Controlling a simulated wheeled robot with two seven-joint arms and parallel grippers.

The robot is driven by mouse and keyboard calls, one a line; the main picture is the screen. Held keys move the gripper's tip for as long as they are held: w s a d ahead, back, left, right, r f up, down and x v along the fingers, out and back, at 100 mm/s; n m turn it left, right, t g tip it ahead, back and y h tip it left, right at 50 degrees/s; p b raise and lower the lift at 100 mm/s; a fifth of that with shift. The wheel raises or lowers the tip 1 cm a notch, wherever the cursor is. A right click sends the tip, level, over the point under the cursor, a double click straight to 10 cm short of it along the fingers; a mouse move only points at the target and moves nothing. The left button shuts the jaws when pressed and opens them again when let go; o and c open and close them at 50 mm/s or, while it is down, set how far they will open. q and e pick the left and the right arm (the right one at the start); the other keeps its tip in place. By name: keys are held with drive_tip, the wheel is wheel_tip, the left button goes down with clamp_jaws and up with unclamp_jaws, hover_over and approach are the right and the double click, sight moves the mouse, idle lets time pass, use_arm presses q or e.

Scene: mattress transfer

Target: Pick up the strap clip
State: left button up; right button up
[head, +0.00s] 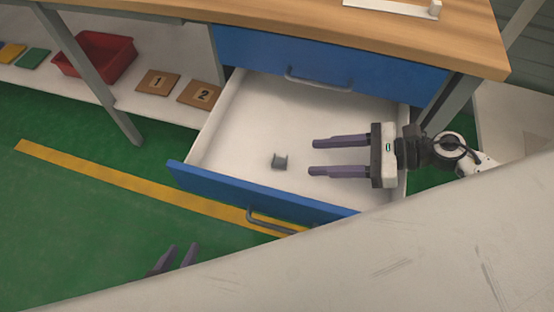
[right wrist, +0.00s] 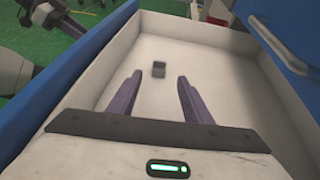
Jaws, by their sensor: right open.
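The strap clip (head: 279,161) is a small grey piece lying on the white floor of an open blue-fronted drawer (head: 228,140). It also shows in the right wrist view (right wrist: 159,69), ahead of the fingertips and between their lines. My right gripper (head: 312,157) is over the drawer to the right of the clip. Its two purple fingers are apart and empty, pointing left toward the clip without touching it. My left gripper (head: 176,252) shows only its purple fingertips at the lower left of the head view, outside the drawer. The fingertips are apart, and the rest is hidden.
A closed blue drawer (head: 320,65) sits under the wooden worktop (head: 300,22). A lower shelf holds a red bin (head: 95,55) and plates marked 1 (head: 158,82) and 2 (head: 200,95). The drawer walls surround the clip; the drawer floor is otherwise clear.

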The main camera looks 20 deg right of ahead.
sight(274, 158)
drive_tip(key=x, duration=1)
drive_tip(key=shift+w+a+r, duration=0.1)
drive_tip(key=shift+a+r, duration=0.05)
drive_tip(key=shift+a, duration=0.05)
drive_tip(key=c, duration=1.1)
